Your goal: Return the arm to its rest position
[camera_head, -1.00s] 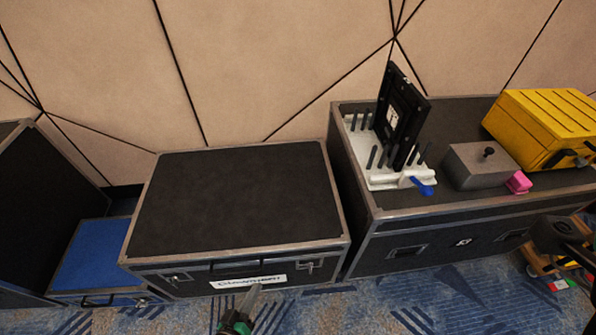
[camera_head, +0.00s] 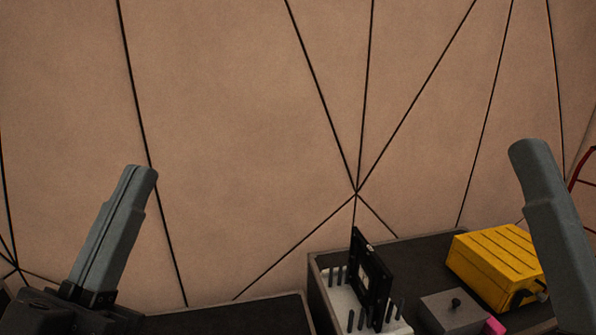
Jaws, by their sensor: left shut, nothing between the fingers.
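My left gripper (camera_head: 142,172) stands at the left of the head view, its grey fingers pressed together and pointing up and slightly right. Nothing is held in it. My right gripper (camera_head: 530,150) rises at the right edge as a grey, rounded finger shape. Whether it is open or shut does not show, and its base is out of the picture. Both grippers appear against the beige wall and seem clear of the objects on the cases.
A dark case (camera_head: 235,318) shows at the bottom. Right of it, another case (camera_head: 415,250) carries a white rack with dark pegs and a black frame (camera_head: 372,285), a grey block (camera_head: 450,312), a pink piece (camera_head: 494,326) and a yellow box (camera_head: 495,262). Beige panelled wall (camera_head: 240,120) fills the back.

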